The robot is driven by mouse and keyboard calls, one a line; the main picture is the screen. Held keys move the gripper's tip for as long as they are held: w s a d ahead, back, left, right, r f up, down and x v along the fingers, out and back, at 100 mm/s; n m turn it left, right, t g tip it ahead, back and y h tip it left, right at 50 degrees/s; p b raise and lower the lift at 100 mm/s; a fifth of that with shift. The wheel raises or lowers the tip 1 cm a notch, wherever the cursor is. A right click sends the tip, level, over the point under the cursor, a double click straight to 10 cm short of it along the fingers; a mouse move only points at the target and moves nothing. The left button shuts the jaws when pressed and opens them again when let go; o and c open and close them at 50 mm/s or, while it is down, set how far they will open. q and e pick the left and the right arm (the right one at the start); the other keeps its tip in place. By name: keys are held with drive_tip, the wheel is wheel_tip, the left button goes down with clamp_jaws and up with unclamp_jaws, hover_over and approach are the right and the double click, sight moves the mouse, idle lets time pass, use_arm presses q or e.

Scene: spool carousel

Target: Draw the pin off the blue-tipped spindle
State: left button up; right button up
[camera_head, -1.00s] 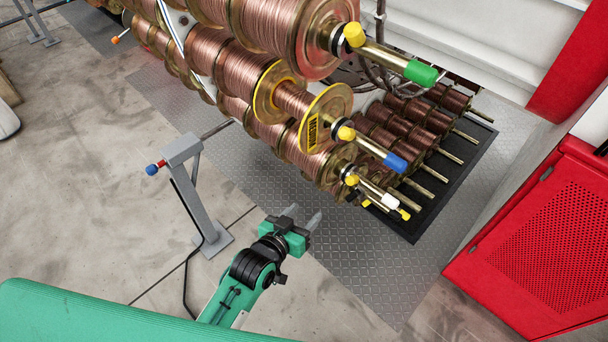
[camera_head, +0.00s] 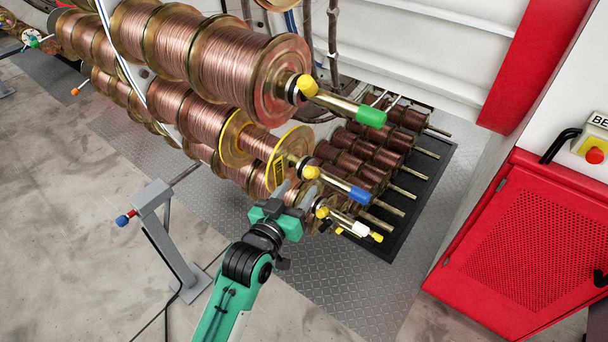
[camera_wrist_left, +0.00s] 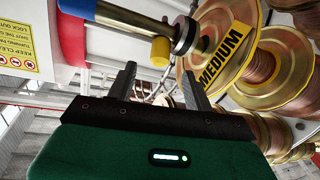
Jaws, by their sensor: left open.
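The blue-tipped spindle (camera_head: 345,186) sticks out from the middle row of copper spools, and its blue tip also shows in the left wrist view (camera_wrist_left: 77,8). The pin's yellow head (camera_head: 311,172) sits on the spindle near a dark collar. In the left wrist view, the yellow pin head (camera_wrist_left: 160,52) hangs from the spindle's side, just beyond my fingertips. My left gripper (camera_head: 293,193) is open and empty, close below the spindle. Its two fingers (camera_wrist_left: 156,72) are apart, with the yellow head nearly between them in the picture. My right gripper is not in view.
A green-tipped spindle (camera_head: 370,116) juts out above, and a white-tipped one (camera_head: 360,229) below, each with a yellow pin head. The yellow-rimmed spool (camera_head: 290,158) marked MEDIUM sits close behind. A red cabinet (camera_head: 530,240) stands at right. A grey post (camera_head: 170,250) stands at left.

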sight(307, 177)
use_arm(q)
drive_tip(key=p+x, duration=0.1)
drive_tip(key=x, duration=0.2)
drive_tip(key=shift+w+d, duration=0.15)
drive_tip(key=shift+w, duration=0.15)
drive_tip(key=shift+w+d, duration=0.2)
drive_tip(key=shift+w, duration=0.2)
drive_tip(key=c, duration=1.1)
drive_tip(key=shift+g+y, duration=0.3)
drive_tip(key=shift+g, duration=0.4)
drive_tip(key=shift+s+a+r+p, duration=0.6)
drive_tip(key=shift+r+p, duration=0.4)
drive_tip(key=shift+p, duration=0.95)
drive_tip(key=shift+s+a+r+p, duration=0.35)
drive_tip(key=shift+s+r+p, duration=0.5)
drive_tip(key=shift+p, duration=1.05)
drive_tip(key=shift+s+a+r+p, duration=0.5)
drive_tip(key=shift+r+p, duration=0.65)
drive_tip(key=shift+p, duration=0.8)
